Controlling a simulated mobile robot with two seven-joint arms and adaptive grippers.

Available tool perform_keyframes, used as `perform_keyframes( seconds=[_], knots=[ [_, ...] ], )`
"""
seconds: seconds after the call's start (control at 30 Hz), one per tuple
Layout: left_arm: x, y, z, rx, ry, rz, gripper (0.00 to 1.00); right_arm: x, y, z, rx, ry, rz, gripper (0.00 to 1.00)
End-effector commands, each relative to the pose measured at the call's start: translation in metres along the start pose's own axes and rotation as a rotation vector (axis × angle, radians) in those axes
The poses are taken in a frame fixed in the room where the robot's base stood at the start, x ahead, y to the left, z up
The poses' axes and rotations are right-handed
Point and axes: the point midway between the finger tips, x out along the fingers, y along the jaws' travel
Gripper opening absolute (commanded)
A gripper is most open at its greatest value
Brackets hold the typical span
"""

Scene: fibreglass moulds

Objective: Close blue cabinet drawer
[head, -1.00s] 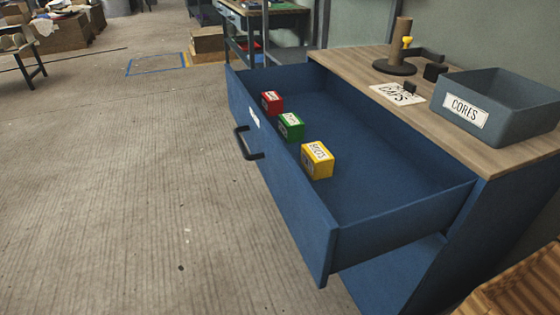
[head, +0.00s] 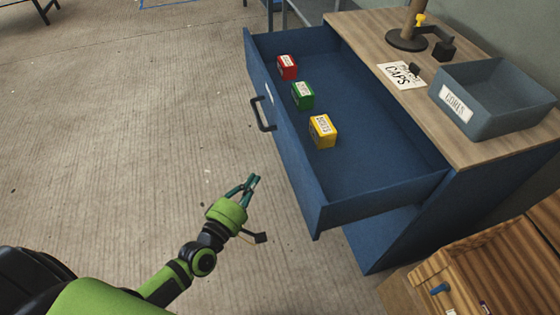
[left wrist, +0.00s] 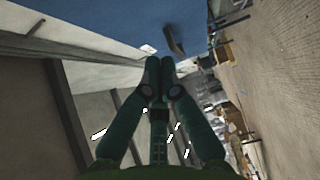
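The blue cabinet (head: 395,225) stands at the right in the head view. Its top drawer (head: 375,165) is pulled far out toward the left. A dark bar handle (head: 262,116) is on the drawer's front; it also shows in the left wrist view (left wrist: 173,40) beyond my fingertips. In the drawer, along its front panel, sit a red box (head: 287,67), a green box (head: 302,95) and a yellow box (head: 322,131). My left gripper (head: 252,182) is shut and empty, in front of the drawer, apart from it and nearer me than the handle. My right gripper is out of view.
On the cabinet's wooden top are a grey bin (head: 495,98) labelled CORES, a CAPS card (head: 401,75) and a post on a dark round base (head: 407,39). A wooden crate (head: 450,262) is at lower right. The floor left of the drawer is clear.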

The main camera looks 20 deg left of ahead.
Motion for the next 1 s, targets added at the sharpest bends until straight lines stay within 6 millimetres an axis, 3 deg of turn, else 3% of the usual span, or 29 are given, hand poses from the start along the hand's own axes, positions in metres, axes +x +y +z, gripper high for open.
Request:
perform_keyframes(
  seconds=[0.2,0.4,1.0],
  knots=[
    [0.050,0.002,0.000,0.001,0.000,0.002,0.00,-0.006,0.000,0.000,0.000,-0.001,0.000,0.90],
    [0.073,0.002,0.019,-0.001,0.000,0.000,0.00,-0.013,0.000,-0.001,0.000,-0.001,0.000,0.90],
    [0.083,0.000,0.029,0.003,-0.001,-0.001,0.00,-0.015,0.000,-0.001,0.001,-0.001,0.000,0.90]
  ],
)
